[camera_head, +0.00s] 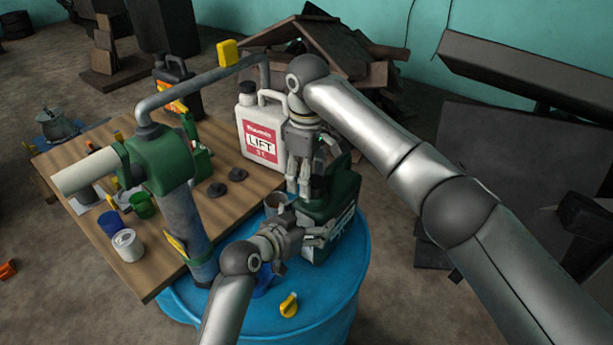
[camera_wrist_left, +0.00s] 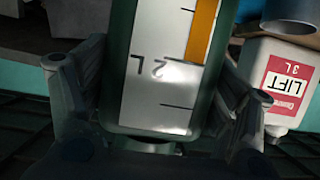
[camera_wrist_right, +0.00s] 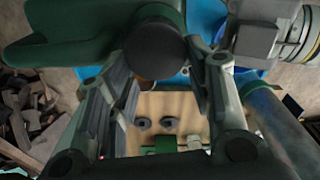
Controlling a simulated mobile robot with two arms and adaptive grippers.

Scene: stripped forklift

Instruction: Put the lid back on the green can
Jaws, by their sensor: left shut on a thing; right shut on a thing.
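The green can (camera_head: 345,187) stands on the blue drum (camera_head: 335,285). My left gripper (camera_head: 314,236) is shut on the can from the side; in the left wrist view its fingers flank the can's white level strip (camera_wrist_left: 160,75). My right gripper (camera_head: 304,190) points down at the can's top and is shut on the dark round lid (camera_wrist_right: 156,50). In the right wrist view the lid is close to the can's green body (camera_wrist_right: 60,42). The fingers hide the mouth, so I cannot tell whether the lid touches it.
A grey hand pump with a green head (camera_head: 160,160) rises left of the can. The wooden table (camera_head: 235,200) behind holds a white LIFT canister (camera_head: 262,132), cups and two black discs (camera_head: 228,182). A yellow piece (camera_head: 289,305) lies on the drum's front.

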